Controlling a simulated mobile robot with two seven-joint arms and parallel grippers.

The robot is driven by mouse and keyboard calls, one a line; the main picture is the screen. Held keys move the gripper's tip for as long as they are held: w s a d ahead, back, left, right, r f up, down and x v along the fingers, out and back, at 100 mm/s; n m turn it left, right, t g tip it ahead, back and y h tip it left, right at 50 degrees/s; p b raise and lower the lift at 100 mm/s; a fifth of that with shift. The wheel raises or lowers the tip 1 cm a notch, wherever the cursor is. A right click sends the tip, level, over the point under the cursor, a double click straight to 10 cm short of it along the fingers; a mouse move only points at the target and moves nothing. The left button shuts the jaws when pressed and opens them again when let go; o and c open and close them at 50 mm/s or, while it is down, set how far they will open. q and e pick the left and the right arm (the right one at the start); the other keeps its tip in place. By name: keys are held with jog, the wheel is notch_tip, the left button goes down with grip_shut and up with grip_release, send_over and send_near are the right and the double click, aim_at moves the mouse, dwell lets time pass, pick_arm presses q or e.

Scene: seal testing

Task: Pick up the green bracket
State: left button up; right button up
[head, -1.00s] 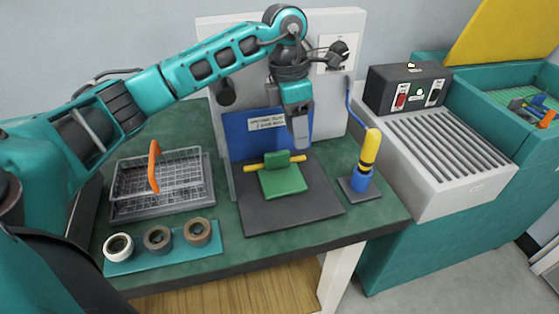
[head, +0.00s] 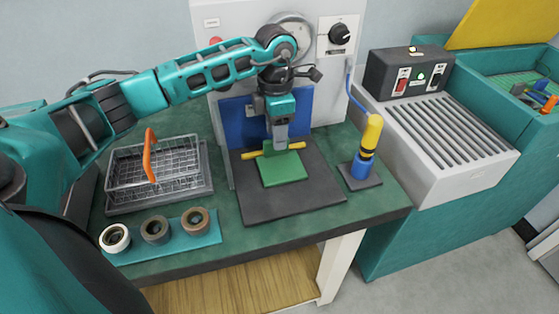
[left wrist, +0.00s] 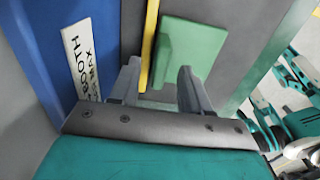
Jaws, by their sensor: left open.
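The green bracket (head: 284,170) lies on a dark grey plate (head: 285,208) on the workbench, with a yellow bar (head: 254,155) along its back edge. My left gripper (head: 280,146) points down just above the bracket's back edge and hides the bracket's upright tab. In the left wrist view my left gripper (left wrist: 158,78) is open. The yellow bar (left wrist: 149,42) and the edge of the green bracket (left wrist: 190,50) show ahead, between its fingers. I cannot tell whether the fingers touch them. My right gripper is not in view.
A blue panel (head: 237,119) stands close behind the bracket. A yellow and blue handheld tool (head: 369,145) stands right of the plate. A wire basket (head: 125,173) with an orange handle and a tray of rings (head: 183,251) are at the left. A grooved white unit (head: 448,140) is at the right.

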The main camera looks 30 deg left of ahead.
aim_at(281, 161)
pick_arm(q)
jog(key=shift+f, duration=1.6)
jog(key=shift+c, duration=0.2)
grip_shut()
jog(key=shift+r, duration=0.1)
